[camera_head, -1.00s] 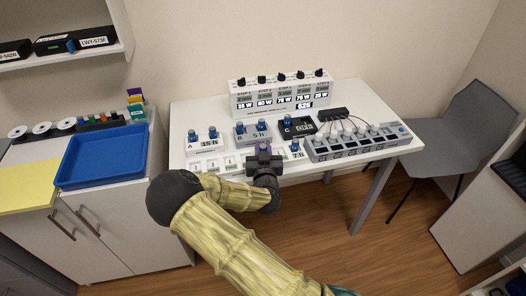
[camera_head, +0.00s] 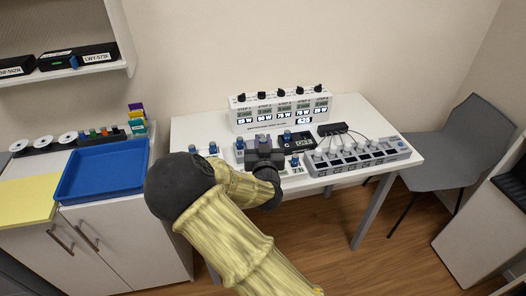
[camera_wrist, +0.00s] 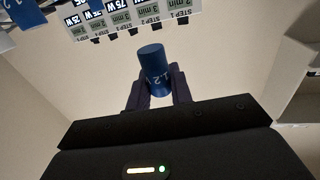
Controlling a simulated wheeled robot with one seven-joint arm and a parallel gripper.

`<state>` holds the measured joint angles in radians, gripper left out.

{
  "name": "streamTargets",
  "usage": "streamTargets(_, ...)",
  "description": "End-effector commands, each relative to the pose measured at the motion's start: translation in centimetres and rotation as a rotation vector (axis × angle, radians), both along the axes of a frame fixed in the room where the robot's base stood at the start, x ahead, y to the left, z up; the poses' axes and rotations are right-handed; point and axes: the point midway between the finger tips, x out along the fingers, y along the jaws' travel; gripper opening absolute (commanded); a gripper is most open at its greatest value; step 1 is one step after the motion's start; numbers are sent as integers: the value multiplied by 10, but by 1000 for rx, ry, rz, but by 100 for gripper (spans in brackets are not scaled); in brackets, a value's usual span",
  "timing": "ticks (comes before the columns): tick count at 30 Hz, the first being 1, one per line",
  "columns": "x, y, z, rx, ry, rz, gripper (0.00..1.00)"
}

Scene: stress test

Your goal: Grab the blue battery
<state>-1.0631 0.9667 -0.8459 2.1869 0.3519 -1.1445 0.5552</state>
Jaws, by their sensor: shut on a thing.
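A blue battery (camera_wrist: 152,62) with a white "1.2 V" marking is between the fingers of my gripper (camera_wrist: 158,92) in the wrist view, its upper part standing clear of them. In the head view my gripper (camera_head: 264,152) is over the front middle of the white table, largely hiding what it holds. Other blue cylinders stand on the table units: two (camera_head: 213,148) at the left, one (camera_head: 239,143) left of my gripper, one (camera_head: 287,135) on the black unit, and one (camera_head: 295,160) near the front edge.
A white multi-step panel (camera_head: 280,112) with black knobs stands at the table's back. A grey slotted strip (camera_head: 358,158) with cables lies at the right. A blue tray (camera_head: 103,170) sits on the left cabinet. A grey chair (camera_head: 450,150) is at the right.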

Motion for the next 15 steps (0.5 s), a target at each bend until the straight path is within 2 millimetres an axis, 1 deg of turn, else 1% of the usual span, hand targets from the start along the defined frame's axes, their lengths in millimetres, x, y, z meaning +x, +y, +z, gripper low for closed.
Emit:
streamTargets(1, 0, 0, 5, 2, -1, 1, 0)
streamTargets(3, 0, 0, 7, 1, 0, 1, 0)
streamTargets(15, 0, 0, 8, 0, 0, 1, 0)
